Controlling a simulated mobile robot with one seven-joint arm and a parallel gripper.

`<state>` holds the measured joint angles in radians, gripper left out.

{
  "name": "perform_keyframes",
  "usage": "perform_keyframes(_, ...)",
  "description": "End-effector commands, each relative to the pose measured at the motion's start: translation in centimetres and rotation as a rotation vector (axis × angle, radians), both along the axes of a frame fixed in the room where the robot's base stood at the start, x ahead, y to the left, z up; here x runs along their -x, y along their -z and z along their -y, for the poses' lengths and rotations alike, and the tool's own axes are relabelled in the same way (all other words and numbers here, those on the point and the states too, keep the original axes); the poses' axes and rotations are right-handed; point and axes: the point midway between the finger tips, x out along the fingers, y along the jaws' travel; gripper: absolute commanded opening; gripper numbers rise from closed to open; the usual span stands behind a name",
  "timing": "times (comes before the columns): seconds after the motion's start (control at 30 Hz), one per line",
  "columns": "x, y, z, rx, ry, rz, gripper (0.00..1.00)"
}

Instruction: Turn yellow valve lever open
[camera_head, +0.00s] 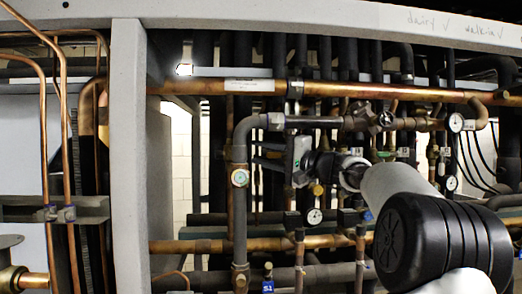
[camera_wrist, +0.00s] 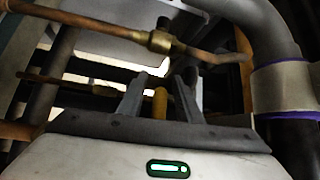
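The yellow valve lever (camera_wrist: 160,103) shows in the wrist view as a short upright yellow piece. My gripper (camera_wrist: 159,92) has one finger on each side of it, with a gap visible on both sides, so the fingers are apart and not closed on it. Whether the lever lies fully between the fingertips in depth I cannot tell. In the head view my gripper (camera_head: 305,165) reaches in among the pipes from the right. A small yellow part (camera_head: 317,188) shows just below it, probably the same lever. The valve body is mostly hidden.
A copper pipe with a brass fitting (camera_wrist: 158,41) crosses above the fingers in the wrist view. A thick dark pipe (camera_wrist: 275,40) curves close on the right. In the head view a gauge (camera_head: 314,216) sits just below my gripper, and a grey post (camera_head: 129,150) stands left.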

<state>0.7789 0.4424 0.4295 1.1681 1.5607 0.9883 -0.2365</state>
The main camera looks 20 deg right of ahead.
Motion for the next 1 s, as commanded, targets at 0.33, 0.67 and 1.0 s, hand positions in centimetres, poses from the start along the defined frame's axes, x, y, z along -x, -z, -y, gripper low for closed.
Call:
perform_keyframes(0.33, -0.2, 0.0, -0.2, 0.001, 0.0, 0.001, 0.27)
perform_keyframes(0.67, -0.2, 0.0, -0.1, 0.001, 0.0, -0.001, 0.0)
perform_keyframes(1.0, 0.3, 0.3, 1.0, 0.04, 0.003, -0.009, 0.0)
